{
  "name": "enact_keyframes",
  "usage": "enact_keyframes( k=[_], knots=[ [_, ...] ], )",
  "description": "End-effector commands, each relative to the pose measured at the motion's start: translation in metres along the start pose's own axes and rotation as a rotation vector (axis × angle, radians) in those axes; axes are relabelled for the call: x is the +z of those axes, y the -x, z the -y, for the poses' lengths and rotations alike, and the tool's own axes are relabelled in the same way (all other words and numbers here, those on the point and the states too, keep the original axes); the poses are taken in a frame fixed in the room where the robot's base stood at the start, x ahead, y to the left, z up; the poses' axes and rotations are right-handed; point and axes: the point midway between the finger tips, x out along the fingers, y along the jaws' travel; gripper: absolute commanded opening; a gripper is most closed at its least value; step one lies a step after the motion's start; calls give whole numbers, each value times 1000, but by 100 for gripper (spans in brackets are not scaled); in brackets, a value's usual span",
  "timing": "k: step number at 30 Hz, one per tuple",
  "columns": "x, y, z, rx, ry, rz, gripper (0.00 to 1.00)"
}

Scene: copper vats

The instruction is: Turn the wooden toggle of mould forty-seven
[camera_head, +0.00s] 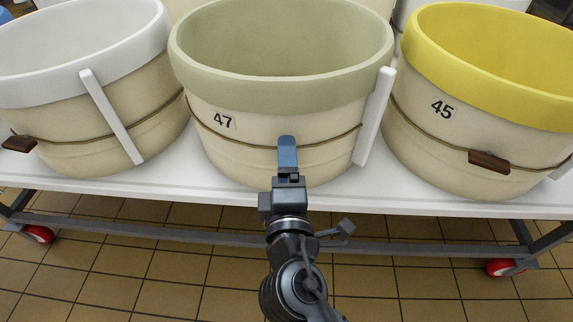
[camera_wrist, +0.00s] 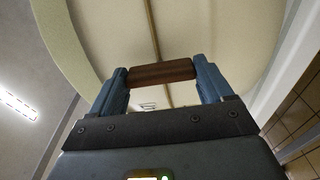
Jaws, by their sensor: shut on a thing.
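Mould forty-seven (camera_head: 240,134) is a cream tub with a pale green rim, in the middle of the head view, with "47" on its front. A cord (camera_head: 332,139) runs around it. My gripper (camera_head: 287,150) is at the front of this mould, low on its wall, and hides the toggle in the head view. In the wrist view the brown wooden toggle (camera_wrist: 162,72) lies crosswise between the blue fingers of my gripper (camera_wrist: 164,80). The fingers are shut on its two ends. The cord (camera_wrist: 152,30) runs away from the toggle along the mould's wall.
The moulds stand on a white table (camera_head: 200,184) with a metal frame and red castors. A yellow-rimmed mould (camera_head: 480,125) marked 45 is at right, a white-rimmed mould (camera_head: 75,120) at left. A white slat (camera_head: 374,115) stands against mould forty-seven's right side.

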Motion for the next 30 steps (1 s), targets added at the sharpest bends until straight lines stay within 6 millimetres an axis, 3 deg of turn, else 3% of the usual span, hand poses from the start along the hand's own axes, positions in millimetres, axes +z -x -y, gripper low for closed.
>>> enact_keyframes(
  k=[5, 6, 12, 20, 30],
  knots=[
    [0, 0, 1, -3, -3, 1, 49],
    [0, 0, 1, -3, -3, 1, 83],
    [0, 0, 1, -2, -1, 0, 100],
    [0, 2, 0, -1, -1, 0, 100],
    [0, 52, 2, -3, -1, -1, 100]
  ],
)
